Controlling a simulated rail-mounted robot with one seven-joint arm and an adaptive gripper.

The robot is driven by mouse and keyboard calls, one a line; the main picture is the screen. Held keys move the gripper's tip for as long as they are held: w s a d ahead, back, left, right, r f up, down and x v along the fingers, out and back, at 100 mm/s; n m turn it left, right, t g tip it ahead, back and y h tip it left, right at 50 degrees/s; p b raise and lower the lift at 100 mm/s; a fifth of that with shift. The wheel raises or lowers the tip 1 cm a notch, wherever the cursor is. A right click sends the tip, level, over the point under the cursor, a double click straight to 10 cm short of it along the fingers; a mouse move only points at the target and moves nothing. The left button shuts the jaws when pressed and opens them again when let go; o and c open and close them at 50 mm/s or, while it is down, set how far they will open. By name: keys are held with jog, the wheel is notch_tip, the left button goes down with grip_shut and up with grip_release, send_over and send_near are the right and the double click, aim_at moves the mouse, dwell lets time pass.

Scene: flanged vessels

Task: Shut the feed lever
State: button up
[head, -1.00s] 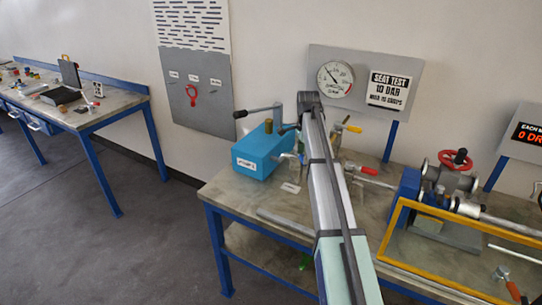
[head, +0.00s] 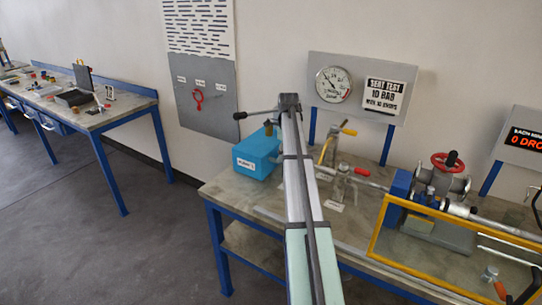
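Two lever handles show on the bench. A yellow-handled lever (head: 348,131) stands on an upright fitting below the gauge, right of my arm. A red-handled lever (head: 361,171) lies roughly level along the pipe, nearer the blue flange. I cannot tell from the labels which is the feed lever. A blue pump box (head: 257,154) with a long black-knobbed lever (head: 254,114) is left of my arm. My arm reaches over the bench between the pump and the fittings. My gripper is hidden behind the arm, so its fingers do not show.
A pressure gauge (head: 333,84) and a seat test sign (head: 385,95) hang on the board behind. A flanged valve with a red handwheel (head: 447,162) sits right, behind a yellow frame (head: 375,236). The bench front (head: 240,203) is mostly clear. Another bench (head: 115,115) stands far left.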

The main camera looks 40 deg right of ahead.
jog(key=shift+s+a+f, duration=0.25)
jog(key=shift+f, duration=0.25)
jog(key=o, duration=1.5)
jog(key=shift+o, duration=0.9)
jog(key=shift+w, duration=0.1)
jog(key=shift+w+d, duration=0.1)
jog(key=shift+d, duration=0.05)
jog(key=shift+d+r, duration=0.1)
jog(key=shift+r, duration=0.1)
jog(key=shift+w+r, duration=0.1)
